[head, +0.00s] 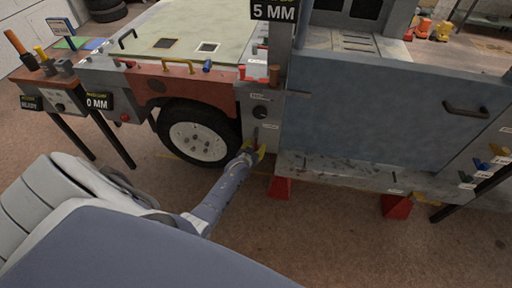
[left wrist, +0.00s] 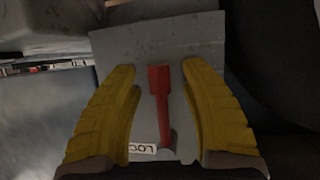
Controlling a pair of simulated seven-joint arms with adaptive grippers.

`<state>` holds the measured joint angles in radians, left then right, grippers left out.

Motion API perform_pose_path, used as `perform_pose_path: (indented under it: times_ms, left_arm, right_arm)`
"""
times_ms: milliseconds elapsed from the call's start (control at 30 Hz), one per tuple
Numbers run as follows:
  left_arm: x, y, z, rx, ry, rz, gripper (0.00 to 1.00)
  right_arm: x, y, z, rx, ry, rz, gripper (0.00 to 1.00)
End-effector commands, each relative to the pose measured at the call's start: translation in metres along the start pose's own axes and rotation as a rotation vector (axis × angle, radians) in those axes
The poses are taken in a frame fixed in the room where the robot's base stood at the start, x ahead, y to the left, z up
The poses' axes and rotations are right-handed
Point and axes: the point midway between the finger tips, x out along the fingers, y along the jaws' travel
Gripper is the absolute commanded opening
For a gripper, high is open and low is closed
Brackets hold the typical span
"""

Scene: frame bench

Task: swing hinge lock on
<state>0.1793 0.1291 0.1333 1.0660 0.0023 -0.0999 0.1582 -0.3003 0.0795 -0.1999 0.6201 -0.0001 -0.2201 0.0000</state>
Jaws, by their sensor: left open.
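The hinge lock shows as a red lever (left wrist: 160,90) on a grey plate (left wrist: 110,55) in the left wrist view. It has a wide end at the top and a narrow shank running down to a round grey pivot. A white label (left wrist: 143,148) beside the pivot reads "LOC", its rest hidden. My left gripper (left wrist: 158,70) is open, with one yellow finger on each side of the lever and gaps to both. In the head view my left gripper (head: 256,152) is at the grey post between wheel and door; the lever is small there. My right gripper is not in view.
The blue-grey door panel (head: 380,110) with a dark handle stands right of the post. A wheel (head: 198,135) under a red fender (head: 180,85) is close on the left. Red stands (head: 281,187) sit below the sill. Open floor lies in front.

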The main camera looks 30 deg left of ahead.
Motion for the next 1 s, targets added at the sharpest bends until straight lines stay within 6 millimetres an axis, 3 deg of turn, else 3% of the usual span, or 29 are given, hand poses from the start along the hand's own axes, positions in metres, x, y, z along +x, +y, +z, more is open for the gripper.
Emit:
perform_pose_path:
  times_ms: [167, 567, 1000]
  left_arm:
    - [0.0000, 0.0000, -0.0001, 0.000, 0.000, 0.000, 0.46]
    - [-0.0001, 0.0001, -0.0001, -0.001, 0.000, 0.000, 0.00]
    - [-0.0002, -0.0010, -0.0002, 0.012, -0.002, -0.006, 0.00]
  right_arm:
    - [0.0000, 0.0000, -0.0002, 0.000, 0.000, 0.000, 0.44]
    - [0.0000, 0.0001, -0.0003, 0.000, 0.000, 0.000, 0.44]
    - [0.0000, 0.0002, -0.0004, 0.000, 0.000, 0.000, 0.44]
